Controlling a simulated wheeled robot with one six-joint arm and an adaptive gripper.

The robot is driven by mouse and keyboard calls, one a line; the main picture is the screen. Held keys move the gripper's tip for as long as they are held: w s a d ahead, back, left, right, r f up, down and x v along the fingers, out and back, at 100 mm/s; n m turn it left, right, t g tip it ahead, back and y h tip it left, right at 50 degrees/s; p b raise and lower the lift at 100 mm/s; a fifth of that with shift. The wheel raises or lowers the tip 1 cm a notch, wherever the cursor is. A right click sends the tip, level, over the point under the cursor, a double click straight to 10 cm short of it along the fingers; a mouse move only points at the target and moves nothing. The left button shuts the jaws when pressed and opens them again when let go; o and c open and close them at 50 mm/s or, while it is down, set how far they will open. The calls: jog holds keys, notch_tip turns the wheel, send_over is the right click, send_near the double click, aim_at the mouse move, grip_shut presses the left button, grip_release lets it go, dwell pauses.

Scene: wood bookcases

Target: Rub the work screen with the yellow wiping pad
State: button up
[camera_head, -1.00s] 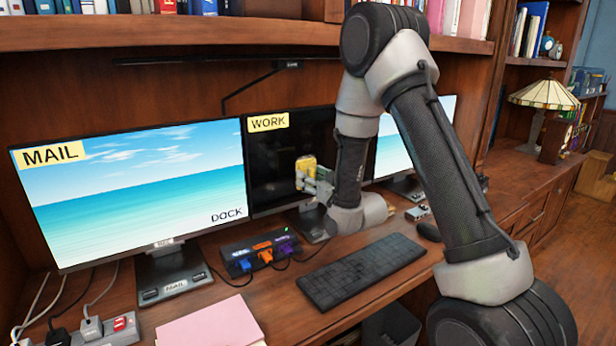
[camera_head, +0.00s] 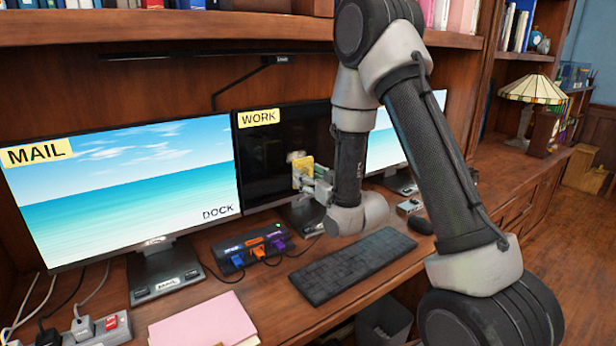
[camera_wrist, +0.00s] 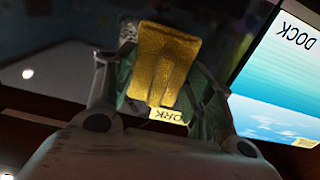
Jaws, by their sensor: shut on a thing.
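The work screen (camera_head: 270,165) is the dark middle monitor with a yellow WORK label (camera_head: 258,117) at its top left. My gripper (camera_head: 312,176) is shut on the yellow wiping pad (camera_head: 303,172) in front of the screen. In the wrist view the pad (camera_wrist: 163,65) sits between the fingers with its yellow back and ridge toward the camera. The dark screen (camera_wrist: 60,60) fills the space behind it. I cannot tell whether the pad touches the glass. My arm hides the right part of the screen in the head view.
The mail screen (camera_head: 120,185) stands at the left and another blue screen (camera_head: 405,132) at the right. A keyboard (camera_head: 352,265), a hub with colored plugs (camera_head: 252,248) and a pink folder (camera_head: 203,322) lie on the desk. A shelf (camera_head: 170,37) runs above.

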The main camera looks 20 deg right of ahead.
jog(key=x, duration=0.6)
jog(key=shift+w, duration=0.4)
jog(key=shift+x, duration=1.1)
dwell(0.6)
jog(key=shift+w+d, duration=1.05)
jog(key=shift+d, duration=2.3)
jog(key=shift+s+a, duration=0.4)
jog(key=shift+a, duration=0.8)
jog(key=shift+s+a, duration=0.35)
jog(key=shift+a, duration=0.8)
jog(key=shift+s+a, duration=0.4)
jog(key=shift+a, duration=0.8)
